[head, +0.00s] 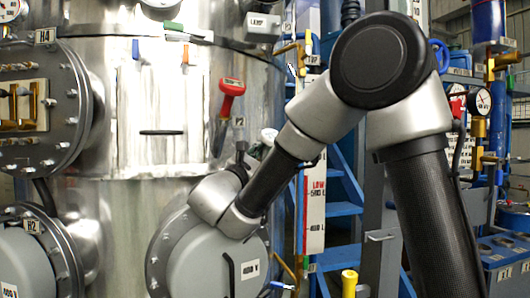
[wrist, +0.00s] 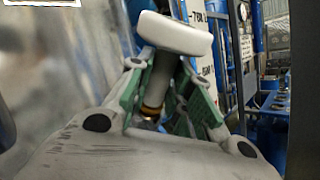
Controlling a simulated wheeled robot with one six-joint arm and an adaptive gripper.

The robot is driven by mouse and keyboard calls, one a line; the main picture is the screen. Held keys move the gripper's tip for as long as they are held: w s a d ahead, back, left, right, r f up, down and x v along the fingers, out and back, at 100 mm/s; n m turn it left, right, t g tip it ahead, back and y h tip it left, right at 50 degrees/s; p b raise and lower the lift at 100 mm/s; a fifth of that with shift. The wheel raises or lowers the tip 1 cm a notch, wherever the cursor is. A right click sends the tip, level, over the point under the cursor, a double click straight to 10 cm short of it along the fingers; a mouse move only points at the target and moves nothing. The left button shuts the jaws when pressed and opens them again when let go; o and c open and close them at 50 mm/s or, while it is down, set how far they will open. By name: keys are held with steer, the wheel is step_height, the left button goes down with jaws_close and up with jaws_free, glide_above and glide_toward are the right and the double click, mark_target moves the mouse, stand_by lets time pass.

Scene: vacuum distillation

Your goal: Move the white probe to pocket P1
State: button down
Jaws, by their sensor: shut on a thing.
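The white probe (wrist: 172,34) has a broad, rounded white head and a narrower stem with a brass-coloured ring lower down. In the wrist view, my gripper (wrist: 166,78) is shut on its stem, with green pads on both sides and the head beyond the fingertips. I cannot make out a pocket marked P1 in either view.
The steel tank (head: 95,205) fills the left, with a round flanged cover (head: 200,262) behind my wrist. A red-handled probe (head: 231,88) stands on it by a P2 tag (head: 239,122). A yellow-topped item (head: 349,278) is at the bottom. Blue steps (head: 343,212) are right of the tank.

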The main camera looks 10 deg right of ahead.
steer(key=c, duration=1.2)
jaws_free()
steer(key=v, duration=1.2)
